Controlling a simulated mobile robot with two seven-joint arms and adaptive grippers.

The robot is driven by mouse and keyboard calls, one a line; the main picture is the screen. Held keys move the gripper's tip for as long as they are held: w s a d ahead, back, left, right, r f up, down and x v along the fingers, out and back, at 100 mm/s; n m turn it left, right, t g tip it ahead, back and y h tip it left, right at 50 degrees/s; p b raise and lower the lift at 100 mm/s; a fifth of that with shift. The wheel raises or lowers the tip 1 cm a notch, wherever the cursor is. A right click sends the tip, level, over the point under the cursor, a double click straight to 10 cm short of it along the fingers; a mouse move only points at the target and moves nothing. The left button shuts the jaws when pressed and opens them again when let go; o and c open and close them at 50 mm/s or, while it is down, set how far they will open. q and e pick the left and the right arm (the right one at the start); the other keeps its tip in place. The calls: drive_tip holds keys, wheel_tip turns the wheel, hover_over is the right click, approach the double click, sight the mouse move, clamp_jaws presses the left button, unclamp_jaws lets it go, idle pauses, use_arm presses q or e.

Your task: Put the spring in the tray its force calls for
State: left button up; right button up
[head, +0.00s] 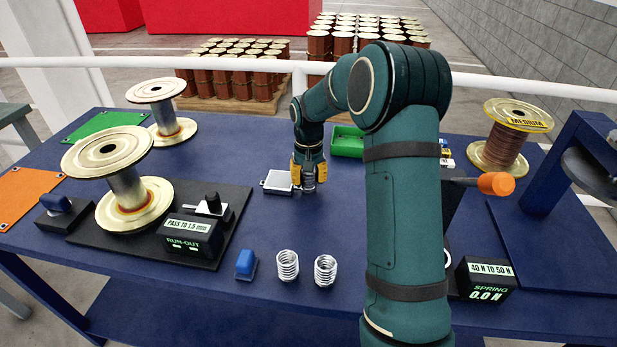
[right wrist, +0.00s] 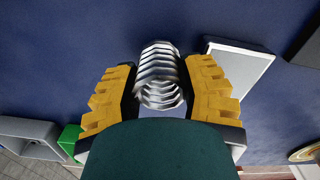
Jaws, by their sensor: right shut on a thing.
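My right gripper (head: 309,180) is shut on a metal coil spring (right wrist: 160,72), which shows between its yellow-padded fingers in the right wrist view. The gripper points down just right of a shallow pale grey square tray (head: 278,182), which also shows in the right wrist view (right wrist: 238,70). I cannot tell whether the spring touches the table. Two more springs (head: 288,265) (head: 325,270) stand upright near the front. A force display (head: 487,280) reads "40 N to 50 N", "SPRING 0.0 N". My left gripper is not in view.
A run-out gauge (head: 190,238) with a large spool (head: 125,190) stands at left. Another spool (head: 160,108) is behind it. A blue block (head: 246,264) lies near the front. A copper-wound spool (head: 503,140) and an orange handle (head: 496,184) are at right. The table's middle is clear.

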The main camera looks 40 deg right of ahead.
drive_tip(key=shift+f, duration=0.15)
drive_tip(key=o, duration=1.1)
